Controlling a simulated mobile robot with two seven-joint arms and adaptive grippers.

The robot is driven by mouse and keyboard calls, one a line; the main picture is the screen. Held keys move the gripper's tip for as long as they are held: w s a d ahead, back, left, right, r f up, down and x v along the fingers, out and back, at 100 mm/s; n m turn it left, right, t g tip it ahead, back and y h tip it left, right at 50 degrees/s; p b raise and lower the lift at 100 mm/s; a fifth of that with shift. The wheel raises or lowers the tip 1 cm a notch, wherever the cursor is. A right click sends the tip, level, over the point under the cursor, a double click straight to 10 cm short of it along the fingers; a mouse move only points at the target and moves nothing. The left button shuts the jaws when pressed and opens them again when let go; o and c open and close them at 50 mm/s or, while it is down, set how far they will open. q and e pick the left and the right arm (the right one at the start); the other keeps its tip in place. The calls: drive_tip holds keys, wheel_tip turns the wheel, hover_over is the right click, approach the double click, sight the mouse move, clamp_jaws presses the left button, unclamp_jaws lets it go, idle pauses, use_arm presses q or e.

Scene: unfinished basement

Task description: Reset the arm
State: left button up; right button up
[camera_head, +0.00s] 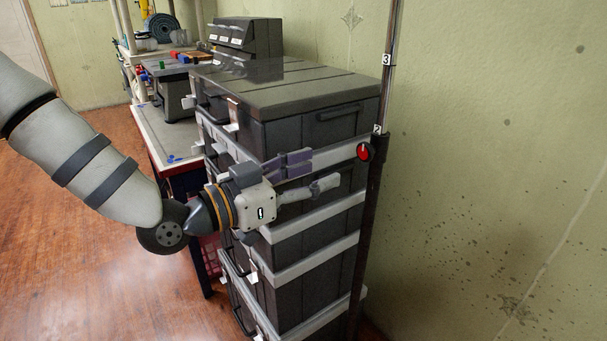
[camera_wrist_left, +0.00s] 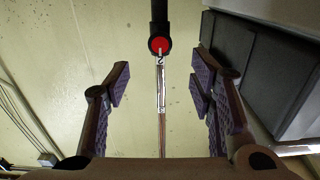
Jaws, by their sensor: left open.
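My left gripper (camera_head: 315,172) reaches in from the left, in front of the stack of dark drawer boxes (camera_head: 300,135), its fingers pointing right. Its two fingers are spread apart with nothing between them that they touch. The left wrist view also shows the open left gripper (camera_wrist_left: 160,88), with purple ridged pads. A black pole (camera_head: 370,215) with a red knob (camera_head: 364,152) stands just beyond the fingertips. In the wrist view the red knob (camera_wrist_left: 159,45) lies ahead, centred between the fingers. My right gripper is not in view.
The boxes stand close beside the gripper and near the green wall (camera_head: 490,150). A thin metal rod (camera_head: 391,50) with number tags rises from the pole. A workbench (camera_head: 165,135) with small items stands behind at left. The wooden floor (camera_head: 80,270) at left is clear.

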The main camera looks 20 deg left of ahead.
use_arm(q)
drive_tip(key=shift+v, duration=1.15)
drive_tip(key=s+f+n+g+y, duration=0.25)
drive_tip(key=s+f+g, duration=0.3)
drive_tip(key=f, duration=0.75)
drive_tip(key=s+f+n+g+y, duration=0.3)
drive_tip(key=s+f, duration=0.4)
drive_tip(key=f, duration=0.6)
drive_tip(key=s+a+f+g+y, duration=0.1)
drive_tip(key=s+f+g, duration=0.1)
drive_tip(key=s, duration=0.5)
drive_tip(key=s+a+f+n+g+y, duration=0.1)
drive_tip(key=s+f+g, duration=0.2)
drive_tip(key=s, duration=0.4)
drive_tip(key=s+a+f+g+y, duration=0.1)
drive_tip(key=s+f+g+y, duration=0.1)
drive_tip(key=s, duration=0.5)
wheel_tip(320, 180, down, 3)
drive_tip(key=shift+r+g, duration=0.1)
drive_tip(key=shift+g, duration=0.45)
